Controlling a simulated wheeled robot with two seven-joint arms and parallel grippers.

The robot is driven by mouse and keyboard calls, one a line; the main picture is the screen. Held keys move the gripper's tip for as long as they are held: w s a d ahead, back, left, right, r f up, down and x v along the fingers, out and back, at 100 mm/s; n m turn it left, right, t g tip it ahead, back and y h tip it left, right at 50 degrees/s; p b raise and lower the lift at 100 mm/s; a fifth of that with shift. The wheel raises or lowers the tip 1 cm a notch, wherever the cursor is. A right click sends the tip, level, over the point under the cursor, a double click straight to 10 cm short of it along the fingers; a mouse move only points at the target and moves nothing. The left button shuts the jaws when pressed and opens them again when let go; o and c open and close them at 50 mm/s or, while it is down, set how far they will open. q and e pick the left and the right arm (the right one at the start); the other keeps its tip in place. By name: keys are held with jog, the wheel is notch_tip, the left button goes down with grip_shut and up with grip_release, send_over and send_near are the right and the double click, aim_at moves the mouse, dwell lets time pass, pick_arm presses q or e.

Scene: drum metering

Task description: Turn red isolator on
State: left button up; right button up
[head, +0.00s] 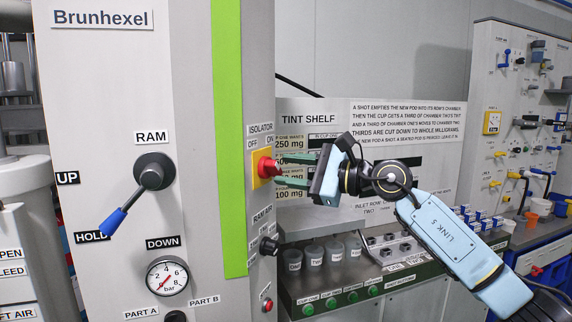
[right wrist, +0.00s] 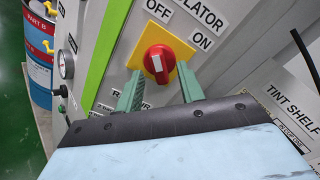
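The red isolator (head: 265,167) is a round red knob on a yellow plate, on the side face of the grey press cabinet. It also shows in the right wrist view (right wrist: 159,62), where its white mark runs roughly up and down, towards the OFF label (right wrist: 159,8). The ON label (right wrist: 203,41) is to the right. My right gripper (head: 277,170) is open, its two green fingers pointing at the knob. In the right wrist view the fingertips are on either side of the knob's lower part. I cannot tell whether they touch it. My left gripper is out of view.
The RAM lever (head: 152,172) with a blue handle and a pressure gauge (head: 167,277) are on the cabinet front. A black knob (head: 268,246) is below the isolator. The tint shelf (head: 318,218) with grey cups (head: 313,257) stands right of the cabinet, under my right arm.

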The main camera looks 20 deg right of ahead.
jog(key=shift+w+a, duration=0.5)
grip_shut()
